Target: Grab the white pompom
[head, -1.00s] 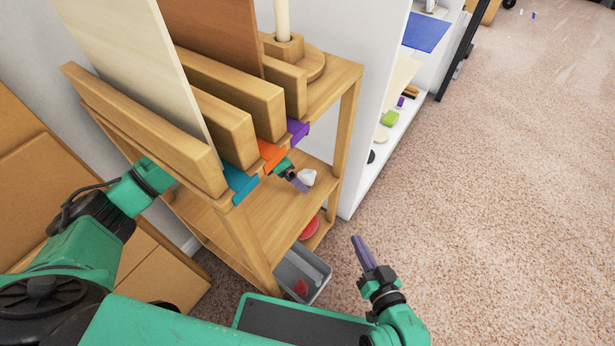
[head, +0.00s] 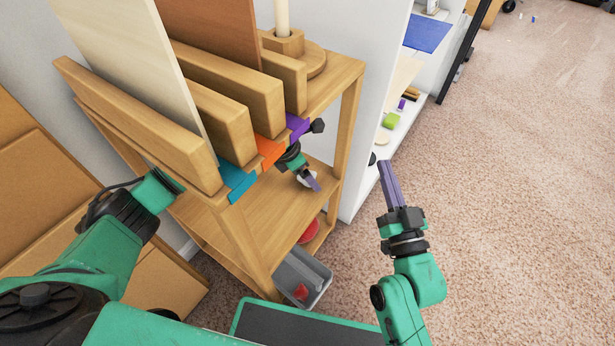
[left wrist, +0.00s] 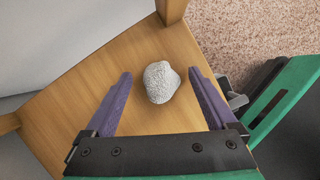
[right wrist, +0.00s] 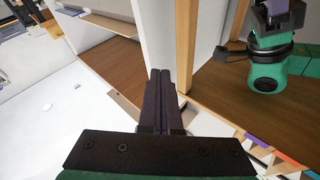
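The white pompom (left wrist: 161,82) lies on the wooden shelf (left wrist: 140,50) in the left wrist view, between and slightly beyond my open left fingers. In the head view it is mostly hidden by my left gripper (head: 311,181), which reaches in under the top of the wooden rack; only a bit of white (head: 303,178) shows. The left fingers (left wrist: 160,100) are spread on either side of the pompom, with gaps to it. My right gripper (head: 391,184) is shut and empty, raised over the carpet right of the rack; its fingers (right wrist: 160,95) are together in the right wrist view.
Wooden blocks and upright panels (head: 130,60) fill the rack top above my left arm. Blue, orange and purple tabs (head: 237,181) line its front edge. A rack post (head: 349,130) stands right of the left gripper. A grey bin (head: 305,270) sits below. Carpet at right is open.

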